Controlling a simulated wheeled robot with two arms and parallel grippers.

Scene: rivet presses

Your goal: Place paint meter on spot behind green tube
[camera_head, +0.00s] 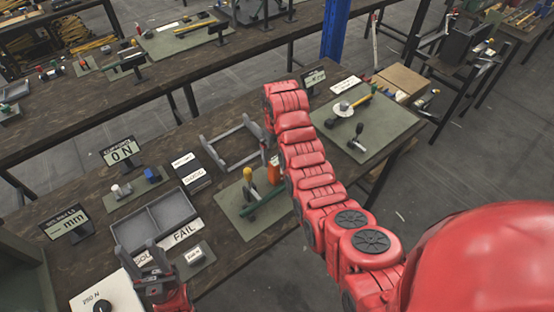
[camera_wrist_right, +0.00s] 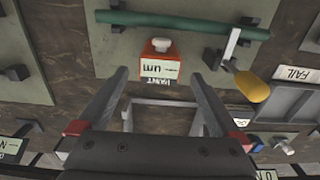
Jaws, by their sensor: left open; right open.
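The paint meter (camera_wrist_right: 160,68) is a small orange-red box with a white knob and a "um" display. It shows in the head view as an orange shape (camera_head: 274,171) partly covered by my right arm. The green tube (camera_wrist_right: 185,22) lies across a grey-green mat; it also shows in the head view (camera_head: 262,208). My right gripper (camera_wrist_right: 159,73) is open, its fingertips on either side of the meter in the picture; I cannot tell whether they reach down beside it. My right arm hides most of this gripper in the head view. My left gripper (camera_head: 150,258) is open and empty at the front left.
A yellow-handled clamp (camera_head: 248,180) stands by the tube. A grey frame (camera_head: 235,148) stands behind the mat. A grey two-part tray (camera_head: 155,220) and a FAIL label (camera_head: 185,232) are to the left. Another mat (camera_head: 370,125) with tools lies at right.

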